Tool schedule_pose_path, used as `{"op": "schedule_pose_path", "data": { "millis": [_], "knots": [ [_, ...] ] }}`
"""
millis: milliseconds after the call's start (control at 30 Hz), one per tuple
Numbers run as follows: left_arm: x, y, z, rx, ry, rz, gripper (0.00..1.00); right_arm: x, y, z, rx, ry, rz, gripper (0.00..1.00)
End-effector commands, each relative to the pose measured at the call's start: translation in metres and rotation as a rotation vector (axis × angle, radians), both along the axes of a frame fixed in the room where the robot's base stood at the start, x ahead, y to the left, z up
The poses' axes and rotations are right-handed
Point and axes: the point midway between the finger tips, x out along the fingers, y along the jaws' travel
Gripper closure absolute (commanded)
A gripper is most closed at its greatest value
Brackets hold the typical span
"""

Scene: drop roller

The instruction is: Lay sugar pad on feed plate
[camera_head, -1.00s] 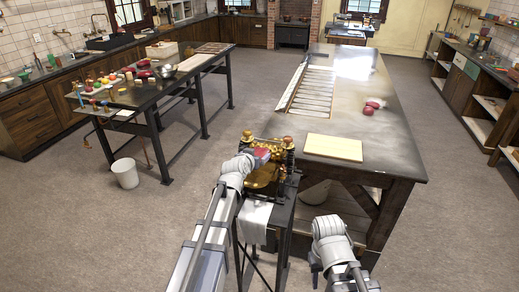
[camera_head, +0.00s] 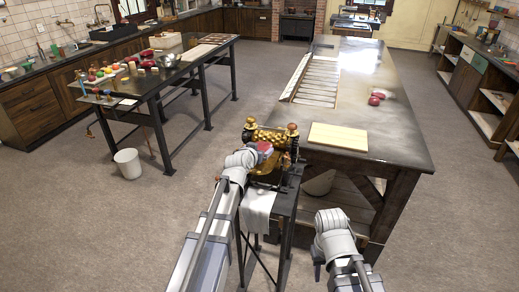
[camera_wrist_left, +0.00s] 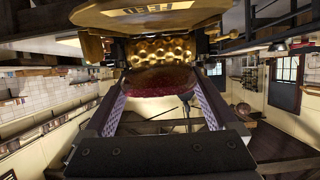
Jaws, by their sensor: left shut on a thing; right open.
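The sugar pad (camera_wrist_left: 160,82) is dark red, rounded and flat. My left gripper (camera_head: 256,153) is shut on it, and it shows as a small red patch in the head view (camera_head: 265,147). In the left wrist view the pad lies between the two fingers, just in front of the dimpled brass roller (camera_wrist_left: 158,50). The roller machine (camera_head: 271,137) stands on a narrow dark stand. A brass plate, seemingly the feed plate (camera_head: 265,168), lies below the pad; contact cannot be told. My right gripper (camera_head: 317,272) is open and empty, right of the stand.
A large worktable (camera_head: 385,145) right of the machine holds a pale board (camera_head: 338,136) and red pieces (camera_head: 376,98). A white cloth (camera_head: 258,208) hangs on the stand's front. A white bucket (camera_head: 128,163) stands on the floor at left. Open floor surrounds these.

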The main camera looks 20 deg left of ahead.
Motion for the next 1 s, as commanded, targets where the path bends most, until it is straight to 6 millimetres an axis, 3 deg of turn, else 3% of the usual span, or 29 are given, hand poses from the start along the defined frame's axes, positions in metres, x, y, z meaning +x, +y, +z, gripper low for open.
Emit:
{"op": "schedule_pose_path", "data": {
  "millis": [33, 400, 800, 833, 1000],
  "knots": [
    [-0.002, 0.0, -0.01, 0.0, -0.001, 0.0, 0.77, 0.0, 0.0, -0.01, 0.0, 0.0, 0.0, 0.59],
    [-0.008, 0.0, -0.04, 0.0, -0.001, 0.0, 0.77, 0.0, 0.0, -0.04, 0.0, 0.0, -0.001, 0.59],
    [-0.009, 0.0, -0.042, 0.0, -0.001, 0.0, 0.77, 0.0, 0.0, -0.042, 0.0, 0.0, -0.001, 0.59],
    [-0.009, 0.0, -0.042, 0.0, -0.001, 0.0, 0.05, 0.0, 0.0, -0.042, 0.0, 0.0, -0.001, 0.59],
    [-0.009, 0.0, -0.042, 0.0, 0.0, 0.0, 0.0, 0.0, 0.0, -0.042, 0.0, 0.0, -0.001, 0.59]
  ]
}}
